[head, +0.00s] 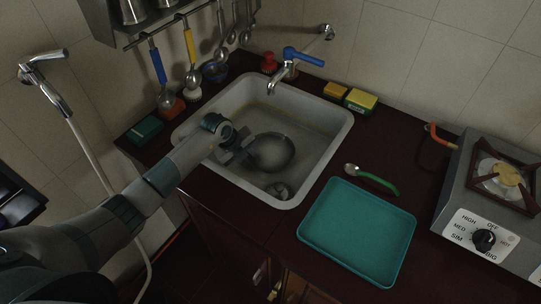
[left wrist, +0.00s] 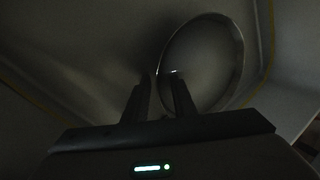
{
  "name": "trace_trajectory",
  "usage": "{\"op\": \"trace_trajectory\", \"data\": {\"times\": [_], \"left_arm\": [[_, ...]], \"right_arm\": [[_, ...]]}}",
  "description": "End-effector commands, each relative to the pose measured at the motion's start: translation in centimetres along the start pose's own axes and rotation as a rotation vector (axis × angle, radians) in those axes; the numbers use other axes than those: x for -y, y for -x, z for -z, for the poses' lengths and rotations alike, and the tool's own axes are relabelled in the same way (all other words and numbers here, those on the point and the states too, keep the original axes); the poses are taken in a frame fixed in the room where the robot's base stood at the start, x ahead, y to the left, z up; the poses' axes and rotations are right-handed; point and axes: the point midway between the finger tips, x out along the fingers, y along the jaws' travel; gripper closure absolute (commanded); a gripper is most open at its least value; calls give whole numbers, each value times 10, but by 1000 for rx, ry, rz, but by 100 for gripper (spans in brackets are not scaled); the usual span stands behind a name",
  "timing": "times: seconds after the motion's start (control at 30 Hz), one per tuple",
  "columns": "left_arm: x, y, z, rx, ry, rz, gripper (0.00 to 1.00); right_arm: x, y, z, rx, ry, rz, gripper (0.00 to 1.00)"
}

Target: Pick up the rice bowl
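The rice bowl looks like a round grey metal bowl (head: 272,153) lying in the sink (head: 326,143). In the left wrist view its round rim and dark inside (left wrist: 212,62) fill the upper middle. My left gripper (head: 243,157) reaches down into the sink at the bowl's left side. Its two fingers (left wrist: 161,76) stand apart, with the bowl's near rim appearing to lie between their tips. The picture is dark, and I cannot tell whether either finger touches the rim. My right gripper is in neither view.
A teal tray (head: 357,232) and a green-handled spoon (head: 372,179) lie on the dark counter right of the sink. The blue-handled tap (head: 290,62) overhangs the sink's back. A stove (head: 490,205) stands at right.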

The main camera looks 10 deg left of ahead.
Motion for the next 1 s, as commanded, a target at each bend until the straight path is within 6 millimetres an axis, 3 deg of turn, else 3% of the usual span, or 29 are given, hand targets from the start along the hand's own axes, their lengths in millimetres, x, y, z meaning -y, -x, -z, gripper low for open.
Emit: {"op": "trace_trajectory", "data": {"times": [0.33,0.37,0.47,1.0], "left_arm": [[0,0,0,0,0,0,76],[0,0,0,0,0,0,78],[0,0,0,0,0,0,100],[0,0,0,0,0,0,100]], "right_arm": [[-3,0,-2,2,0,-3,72],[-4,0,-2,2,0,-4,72],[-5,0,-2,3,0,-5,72],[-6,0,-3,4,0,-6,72]]}}
